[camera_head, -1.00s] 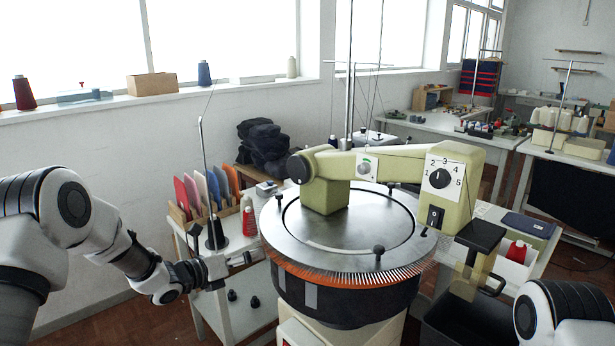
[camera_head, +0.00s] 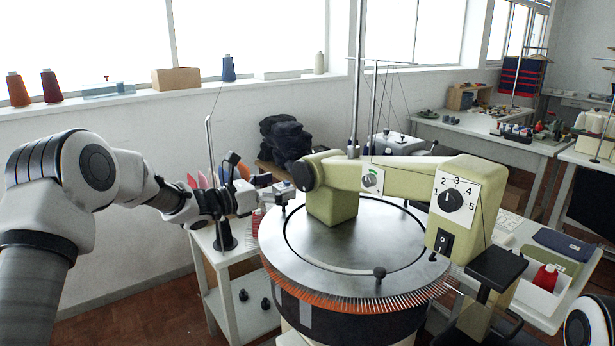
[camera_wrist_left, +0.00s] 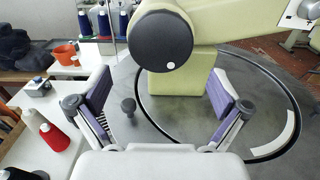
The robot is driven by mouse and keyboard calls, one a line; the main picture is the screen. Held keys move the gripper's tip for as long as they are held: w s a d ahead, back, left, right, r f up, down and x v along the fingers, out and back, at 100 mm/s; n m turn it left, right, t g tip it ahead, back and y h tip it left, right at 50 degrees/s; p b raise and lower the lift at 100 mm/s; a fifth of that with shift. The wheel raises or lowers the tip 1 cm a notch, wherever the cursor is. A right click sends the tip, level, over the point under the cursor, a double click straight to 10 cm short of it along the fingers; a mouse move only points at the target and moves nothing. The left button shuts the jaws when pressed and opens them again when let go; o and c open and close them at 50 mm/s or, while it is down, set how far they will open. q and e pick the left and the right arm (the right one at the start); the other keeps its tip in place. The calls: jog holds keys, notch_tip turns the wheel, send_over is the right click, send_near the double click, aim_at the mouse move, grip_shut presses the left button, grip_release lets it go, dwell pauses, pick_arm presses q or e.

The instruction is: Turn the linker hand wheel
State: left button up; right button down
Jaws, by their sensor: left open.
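The linker (camera_head: 345,245) is a round steel table with a pale green arm above it. The hand wheel (camera_head: 302,173) is a black disc on the left end of that arm. In the left wrist view the wheel (camera_wrist_left: 162,47) faces the camera, with a small white dot near its lower right rim. My left gripper (camera_head: 281,192) is just left of the wheel in the head view. In the left wrist view my left gripper (camera_wrist_left: 161,92) is open and empty, its purple pads on either side and nearer the camera than the wheel, not touching it. My right gripper is out of view.
A ring of needles (camera_head: 350,303) edges the linker table, and a small black knob (camera_head: 379,272) stands on it. A numbered dial (camera_head: 451,201) sits on the green arm. A white side table (camera_head: 235,250) with a red cone (camera_wrist_left: 54,136) is at the left.

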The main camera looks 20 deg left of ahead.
aim_at(301, 178)
pick_arm(q)
jog(key=p+x, duration=0.1)
jog(key=x, duration=0.4)
jog(key=shift+w+d+r, duration=0.1)
jog(key=shift+w+d, duration=0.2)
jog(key=shift+w, duration=0.05)
jog(key=c, duration=0.9)
jog(key=shift+c, duration=0.2)
